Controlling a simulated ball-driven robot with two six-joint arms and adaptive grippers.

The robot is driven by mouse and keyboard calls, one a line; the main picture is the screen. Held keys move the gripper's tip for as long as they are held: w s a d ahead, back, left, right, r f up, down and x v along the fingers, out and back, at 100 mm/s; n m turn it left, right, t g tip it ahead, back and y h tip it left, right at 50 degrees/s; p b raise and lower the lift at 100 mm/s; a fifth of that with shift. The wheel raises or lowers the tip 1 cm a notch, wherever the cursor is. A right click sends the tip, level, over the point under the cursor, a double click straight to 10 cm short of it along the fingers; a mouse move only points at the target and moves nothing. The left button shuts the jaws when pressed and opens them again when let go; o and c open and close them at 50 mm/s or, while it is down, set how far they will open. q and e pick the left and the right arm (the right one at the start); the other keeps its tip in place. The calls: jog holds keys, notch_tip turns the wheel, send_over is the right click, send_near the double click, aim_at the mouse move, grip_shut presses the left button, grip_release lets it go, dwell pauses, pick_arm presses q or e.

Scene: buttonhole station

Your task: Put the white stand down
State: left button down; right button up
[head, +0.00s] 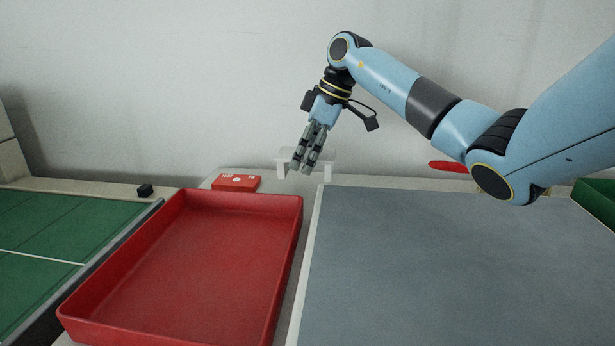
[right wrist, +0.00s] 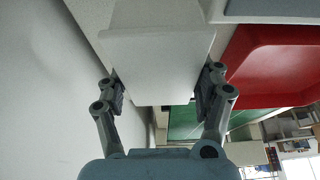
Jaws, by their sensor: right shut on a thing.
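The white stand (head: 327,168) is a small pale bench shape with a flat top and short legs, at the back of the table in the head view. My right gripper (head: 306,166) points down over it and is shut on it, hiding its middle. In the right wrist view the white stand (right wrist: 155,45) shows as a broad white face between the two fingers of the right gripper (right wrist: 162,88). I cannot tell whether its legs touch the surface below. My left gripper is not in view.
A red tray (head: 298,225) lies in front and left of the stand, with a grey mat (head: 450,260) to the right. A small red box (head: 236,182) stands behind the tray. A red object (head: 449,166) lies at the back right. A wall rises behind.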

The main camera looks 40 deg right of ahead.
notch_tip(320, 180, down, 4)
jog(key=shift+f+b, duration=0.1)
jog(key=shift+b, duration=0.3)
jog(key=o, duration=1.3)
jog(key=p+v, duration=0.2)
jog(key=v, duration=1)
